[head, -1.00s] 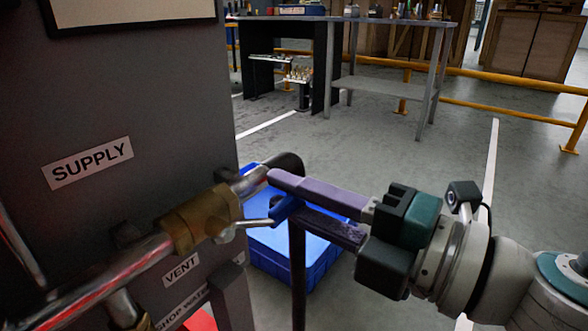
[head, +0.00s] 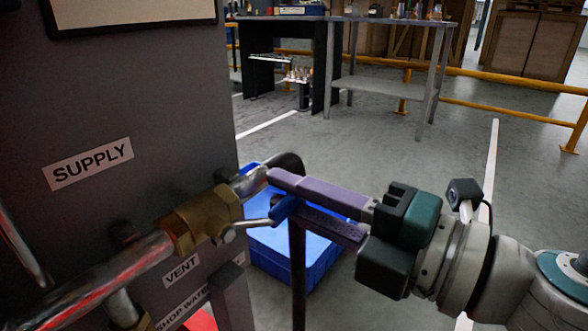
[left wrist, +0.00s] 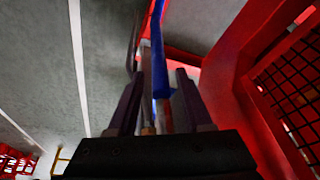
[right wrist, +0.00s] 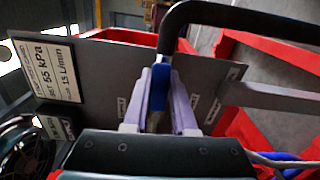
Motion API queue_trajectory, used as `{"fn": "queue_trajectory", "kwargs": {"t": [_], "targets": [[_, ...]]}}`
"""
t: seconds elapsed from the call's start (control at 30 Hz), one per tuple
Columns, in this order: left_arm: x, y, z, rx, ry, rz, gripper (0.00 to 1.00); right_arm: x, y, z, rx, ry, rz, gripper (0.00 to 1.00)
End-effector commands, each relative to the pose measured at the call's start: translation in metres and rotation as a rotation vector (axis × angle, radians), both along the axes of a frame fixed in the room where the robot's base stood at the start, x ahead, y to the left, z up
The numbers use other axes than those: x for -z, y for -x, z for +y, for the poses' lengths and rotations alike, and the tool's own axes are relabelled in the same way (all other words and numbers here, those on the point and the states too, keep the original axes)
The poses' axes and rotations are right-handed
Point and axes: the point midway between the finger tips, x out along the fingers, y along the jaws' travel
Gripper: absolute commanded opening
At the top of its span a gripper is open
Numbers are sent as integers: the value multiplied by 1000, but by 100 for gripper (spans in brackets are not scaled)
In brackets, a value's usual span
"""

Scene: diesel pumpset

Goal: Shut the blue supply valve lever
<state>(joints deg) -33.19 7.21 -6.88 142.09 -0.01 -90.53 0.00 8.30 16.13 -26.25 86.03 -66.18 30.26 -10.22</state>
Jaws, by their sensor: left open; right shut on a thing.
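The brass supply valve (head: 205,219) sits on a metal pipe in front of a grey panel. Its thin metal lever reaches right to a blue grip (head: 285,209). My right gripper (head: 285,194), with purple fingers, is shut on this blue grip. In the right wrist view the blue grip (right wrist: 159,86) lies between the two fingers, which hide part of it. My left gripper (left wrist: 158,85) shows only in the left wrist view and is open. A long blue bar (left wrist: 158,50) appears between and beyond its fingers; I cannot tell whether they touch it.
The grey panel (head: 110,95) with a SUPPLY label (head: 88,163) stands at the left. A blue crate (head: 325,262) is on the floor behind the lever, and a dark upright post (head: 297,265) stands before it. A workbench (head: 395,90) and yellow rail (head: 480,114) are farther back.

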Motion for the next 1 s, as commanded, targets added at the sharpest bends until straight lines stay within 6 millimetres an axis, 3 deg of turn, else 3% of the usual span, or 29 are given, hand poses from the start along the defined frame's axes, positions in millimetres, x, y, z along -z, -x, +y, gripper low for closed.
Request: {"fn": "queue_trajectory", "kwargs": {"t": [0.27,1.0], "targets": [[-7,0,0,-2,2,0,50,-13,1,0,0,91,-125,0],[-27,0,-3,-6,9,0,50,-53,21,15,-1,496,-686,0]]}}
